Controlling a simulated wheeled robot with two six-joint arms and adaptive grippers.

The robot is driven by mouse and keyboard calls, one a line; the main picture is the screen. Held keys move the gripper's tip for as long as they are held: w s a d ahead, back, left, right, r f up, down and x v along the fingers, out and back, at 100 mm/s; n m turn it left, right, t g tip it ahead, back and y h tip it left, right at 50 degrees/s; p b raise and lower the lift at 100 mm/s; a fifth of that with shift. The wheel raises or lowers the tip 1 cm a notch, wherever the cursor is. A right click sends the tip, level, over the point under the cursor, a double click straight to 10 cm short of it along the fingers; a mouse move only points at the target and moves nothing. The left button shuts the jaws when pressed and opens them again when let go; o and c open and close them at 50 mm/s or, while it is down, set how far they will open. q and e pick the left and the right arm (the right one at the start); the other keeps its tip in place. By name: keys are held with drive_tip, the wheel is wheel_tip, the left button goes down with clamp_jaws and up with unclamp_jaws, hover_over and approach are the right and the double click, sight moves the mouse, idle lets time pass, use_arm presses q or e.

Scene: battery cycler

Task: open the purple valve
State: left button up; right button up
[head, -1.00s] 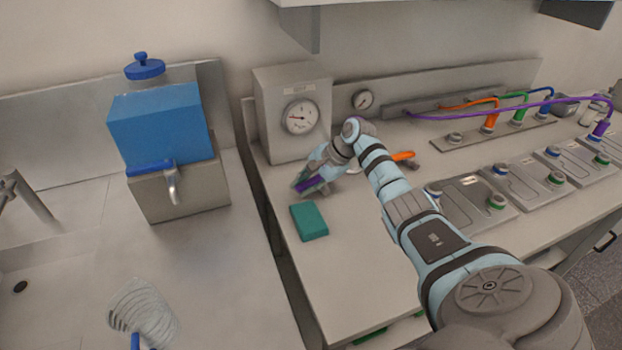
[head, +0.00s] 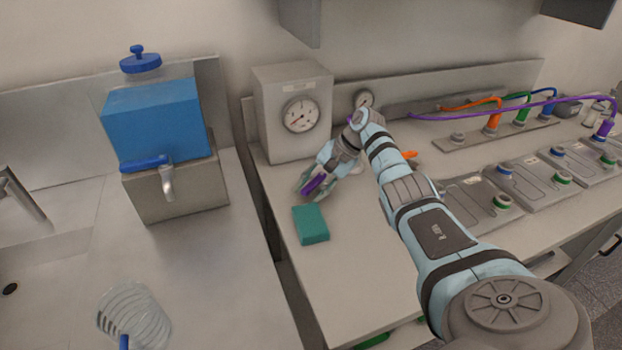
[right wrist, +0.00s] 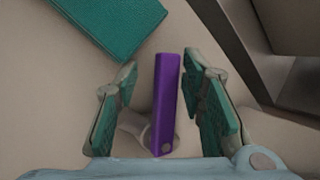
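The purple valve handle (right wrist: 167,105) is a narrow flat bar on a pale round stem in the right wrist view. It lies between the two green-padded fingers of my right gripper (right wrist: 158,78). The fingers are apart, with a visible gap on each side of the bar. In the head view the purple valve handle (head: 315,185) shows partly, between the fingers of my right gripper (head: 310,187), low over the bench. The rest of the valve is mostly hidden by the gripper. My left gripper is not in view.
A teal block (head: 310,224) lies on the bench just in front of the gripper. A grey box with a dial gauge (head: 300,115) stands behind. An orange handle (head: 410,154) is right of my wrist. Battery plates (head: 480,200) fill the right side.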

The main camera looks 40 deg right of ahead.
drive_tip(key=s+n+b, duration=0.1)
drive_tip(key=d+n+g+b, duration=0.1)
drive_tip(key=b, duration=0.1)
drive_tip(key=shift+s+d+f+y, duration=0.1)
drive_tip(key=shift+s+f+y, duration=0.2)
drive_tip(key=shift+s+f, duration=0.1)
drive_tip(key=shift+s+r+b, duration=0.2)
drive_tip(key=shift+r+b, duration=0.05)
drive_tip(key=shift+b, duration=0.05)
drive_tip(key=shift+d, duration=0.2)
drive_tip(key=s+d+b, duration=0.1)
drive_tip(key=d+b, duration=0.1)
drive_tip(key=shift+f+b, duration=0.1)
drive_tip(key=shift+b, duration=0.2)
drive_tip(key=shift+s+r, duration=0.15)
drive_tip(key=shift+r, duration=0.05)
drive_tip(key=shift+d, duration=0.1)
